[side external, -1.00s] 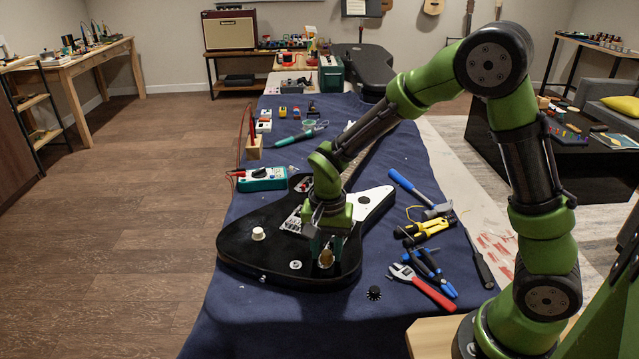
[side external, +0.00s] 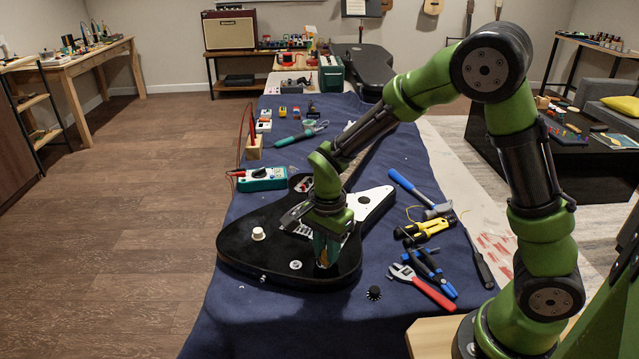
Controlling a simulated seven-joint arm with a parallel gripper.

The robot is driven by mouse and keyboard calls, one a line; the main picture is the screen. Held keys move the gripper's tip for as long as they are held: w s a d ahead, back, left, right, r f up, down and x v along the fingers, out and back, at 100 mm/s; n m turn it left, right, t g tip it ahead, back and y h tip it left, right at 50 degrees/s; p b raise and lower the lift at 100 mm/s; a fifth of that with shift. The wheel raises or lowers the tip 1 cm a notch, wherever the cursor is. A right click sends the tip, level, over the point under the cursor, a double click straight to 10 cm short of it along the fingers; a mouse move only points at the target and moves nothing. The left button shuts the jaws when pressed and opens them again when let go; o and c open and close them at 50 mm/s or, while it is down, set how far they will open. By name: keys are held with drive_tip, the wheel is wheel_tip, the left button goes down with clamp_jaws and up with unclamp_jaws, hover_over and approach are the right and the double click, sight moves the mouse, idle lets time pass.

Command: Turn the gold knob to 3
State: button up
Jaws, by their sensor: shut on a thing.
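The black guitar body (side external: 250,256) lies flat on the blue cloth. My gripper (side external: 325,262) points straight down at its lower right part, its fingertips low at the guitar's surface. It is shut on the gold knob (side external: 324,258), of which only a little shows between the fingers. The knob's number marks cannot be read in this view. A cream knob (side external: 258,233) stands on the left part of the guitar. A bare round metal fitting (side external: 295,265) sits between the two.
The cloth in front is clear.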

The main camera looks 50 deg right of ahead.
drive_tip(key=o, duration=0.6)
drive_tip(key=shift+c, duration=0.2)
drive_tip(key=shift+r, duration=0.1)
drive_tip(key=shift+r, duration=3.45)
drive_tip(key=shift+r, duration=3)
